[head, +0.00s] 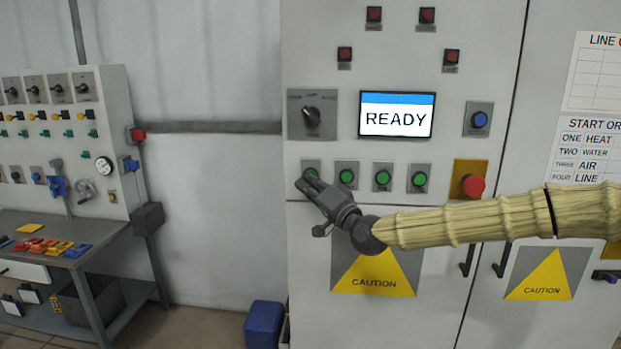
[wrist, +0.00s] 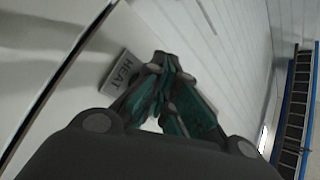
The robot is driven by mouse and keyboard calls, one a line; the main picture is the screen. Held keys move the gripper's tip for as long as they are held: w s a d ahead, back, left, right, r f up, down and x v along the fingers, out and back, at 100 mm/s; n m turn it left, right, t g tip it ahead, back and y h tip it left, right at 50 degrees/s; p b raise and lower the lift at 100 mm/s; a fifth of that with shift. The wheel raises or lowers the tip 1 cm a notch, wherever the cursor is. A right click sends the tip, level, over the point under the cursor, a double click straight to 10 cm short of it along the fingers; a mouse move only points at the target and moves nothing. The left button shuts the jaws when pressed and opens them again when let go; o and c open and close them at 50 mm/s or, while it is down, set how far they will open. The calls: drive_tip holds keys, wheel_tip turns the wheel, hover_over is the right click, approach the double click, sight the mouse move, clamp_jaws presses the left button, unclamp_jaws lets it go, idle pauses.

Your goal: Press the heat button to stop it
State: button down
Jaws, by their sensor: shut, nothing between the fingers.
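The heat button (head: 311,172) is the leftmost of a row of green buttons on the grey cabinet, below the dark selector knob. My gripper (head: 306,183) is shut and empty, its fingertips at the lower edge of this button and hiding part of it. I cannot tell whether they touch it. In the wrist view, a plate marked HEAT (wrist: 121,72) lies just left of the gripper's closed fingers (wrist: 168,68); the button itself is hidden behind them. The screen (head: 395,115) above the buttons reads READY.
Other green buttons (head: 382,178) stand close to the right of the heat button. A red emergency-style knob (head: 472,186) and a blue button (head: 479,119) are further right. A workbench (head: 60,245) stands at the left. A blue bin (head: 264,325) is on the floor.

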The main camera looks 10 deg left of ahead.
drive_tip(key=shift+s, duration=0.15)
drive_tip(key=shift+s+b, duration=0.3)
drive_tip(key=shift+s, duration=0.4)
drive_tip(key=shift+s+b, duration=0.45)
drive_tip(key=shift+s, duration=2.05)
